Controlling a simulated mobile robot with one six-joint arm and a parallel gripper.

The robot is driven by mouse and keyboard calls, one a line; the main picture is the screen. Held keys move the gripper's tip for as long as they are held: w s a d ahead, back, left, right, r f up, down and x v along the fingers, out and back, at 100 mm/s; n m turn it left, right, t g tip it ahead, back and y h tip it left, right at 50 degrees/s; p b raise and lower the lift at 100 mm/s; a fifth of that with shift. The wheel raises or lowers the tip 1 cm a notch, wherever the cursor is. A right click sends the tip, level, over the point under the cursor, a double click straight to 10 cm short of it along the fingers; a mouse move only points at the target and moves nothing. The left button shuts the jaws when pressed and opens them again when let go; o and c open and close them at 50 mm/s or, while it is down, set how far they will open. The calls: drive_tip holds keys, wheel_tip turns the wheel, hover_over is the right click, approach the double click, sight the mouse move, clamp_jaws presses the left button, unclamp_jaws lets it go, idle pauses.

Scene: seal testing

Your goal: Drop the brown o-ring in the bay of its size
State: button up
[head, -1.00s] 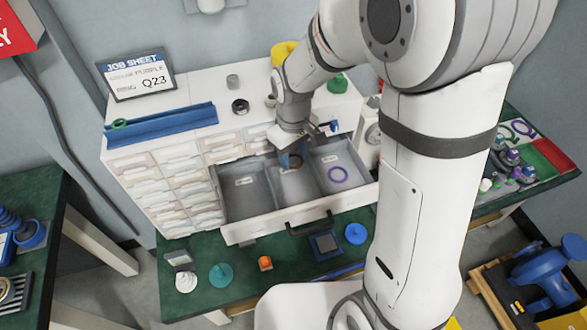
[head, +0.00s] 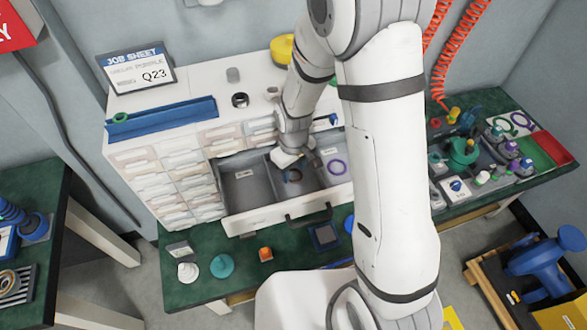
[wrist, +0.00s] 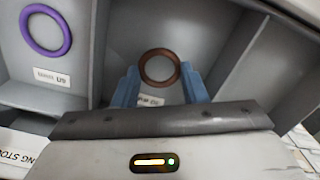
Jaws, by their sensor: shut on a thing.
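The brown o-ring (wrist: 159,67) is between the blue fingertips of my gripper (wrist: 158,86) in the wrist view; my gripper is shut on it. In the head view my gripper (head: 291,174) is over the middle bay of the open grey drawer (head: 273,218). I cannot tell whether the ring touches the floor. The middle bay's label (wrist: 150,100) is partly hidden by my gripper. A purple o-ring (head: 337,167) lies in the right bay; it also shows in the wrist view (wrist: 45,30) beside a small label. The left bay (head: 241,184) has a label and no ring.
Dividers separate the bays, with one divider (wrist: 97,50) close beside my fingers. The white cabinet (head: 165,145) carries a blue tray (head: 165,118) and a job sheet (head: 138,74).

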drive_tip(key=shift+f+b, duration=0.6)
drive_tip(key=shift+b, duration=0.05)
drive_tip(key=o, duration=1)
